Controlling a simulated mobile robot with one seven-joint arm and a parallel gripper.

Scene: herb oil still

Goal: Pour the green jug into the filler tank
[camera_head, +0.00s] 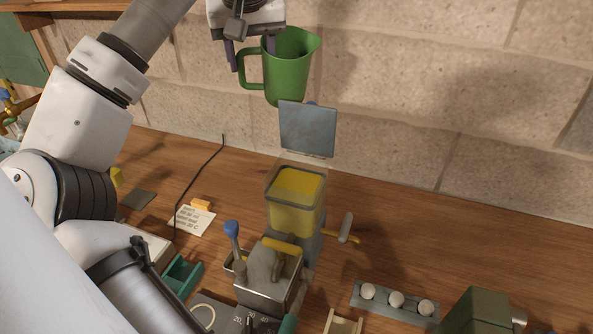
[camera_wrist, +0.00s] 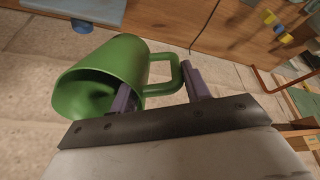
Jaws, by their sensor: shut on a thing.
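The green jug (camera_head: 287,68) hangs in the air near the stone wall, above and behind the filler tank. It looks close to upright in the head view. My gripper (camera_head: 252,62) is shut on the jug at its handle side. In the wrist view the fingers of my gripper (camera_wrist: 160,97) sit by the handle of the green jug (camera_wrist: 110,75), and its open mouth faces lower left. The inside looks dark and I cannot tell what it holds. The filler tank (camera_head: 295,200) is a clear square box with yellow contents, and its grey lid (camera_head: 307,129) stands open behind it.
A metal block (camera_head: 268,277) with a blue-knobbed lever (camera_head: 231,229) stands in front of the tank. A grey rack with white round pieces (camera_head: 396,301) lies at right. A label card (camera_head: 192,219) and teal tray (camera_head: 181,275) lie left. The bench at right rear is clear.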

